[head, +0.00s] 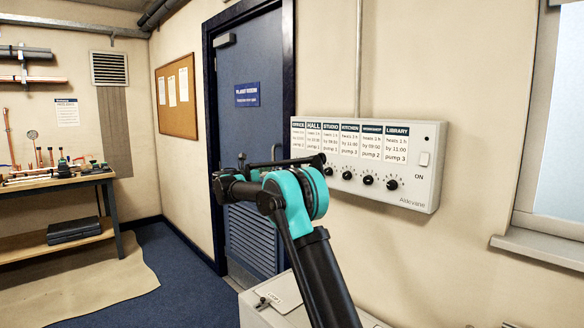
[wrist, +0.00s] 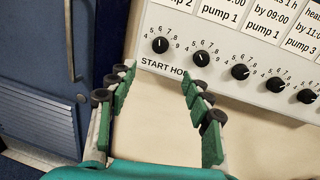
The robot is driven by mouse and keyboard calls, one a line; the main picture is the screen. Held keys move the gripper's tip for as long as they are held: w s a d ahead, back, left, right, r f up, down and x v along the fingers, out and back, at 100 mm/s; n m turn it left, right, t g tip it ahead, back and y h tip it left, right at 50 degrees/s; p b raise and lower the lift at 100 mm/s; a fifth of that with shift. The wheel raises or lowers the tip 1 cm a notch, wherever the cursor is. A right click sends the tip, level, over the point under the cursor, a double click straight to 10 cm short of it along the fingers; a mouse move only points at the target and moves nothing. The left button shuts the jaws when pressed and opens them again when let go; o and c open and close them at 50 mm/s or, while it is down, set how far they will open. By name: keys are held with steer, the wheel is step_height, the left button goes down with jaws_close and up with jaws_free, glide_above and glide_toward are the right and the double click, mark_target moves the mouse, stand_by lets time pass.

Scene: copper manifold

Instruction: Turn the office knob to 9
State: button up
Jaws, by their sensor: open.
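The office knob (wrist: 160,45) is the leftmost black knob on the white control panel, below the "pump 2" label, in the wrist view. Its white mark points roughly up, near the 6; the exact setting is hard to read. My gripper (wrist: 158,77) is open and empty. Its green fingers with black pads sit below the knob in that picture, one to each side, and do not appear to touch it. In the head view the control panel (head: 418,190) is on the wall, and my arm hides its leftmost knobs.
Other knobs stand close in a row to the right, the nearest being the hall knob (wrist: 201,58). A blue door (head: 250,120) is left of the panel. A white cabinet (head: 262,308) stands below it. A window sill (head: 545,250) is at right.

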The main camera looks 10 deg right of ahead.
mark_target(295, 165)
steer(key=x, duration=1.5)
steer(key=shift+s, duration=0.1)
steer(key=shift+f, duration=0.1)
steer(key=c, duration=1.2)
steer(key=shift+o, duration=0.2)
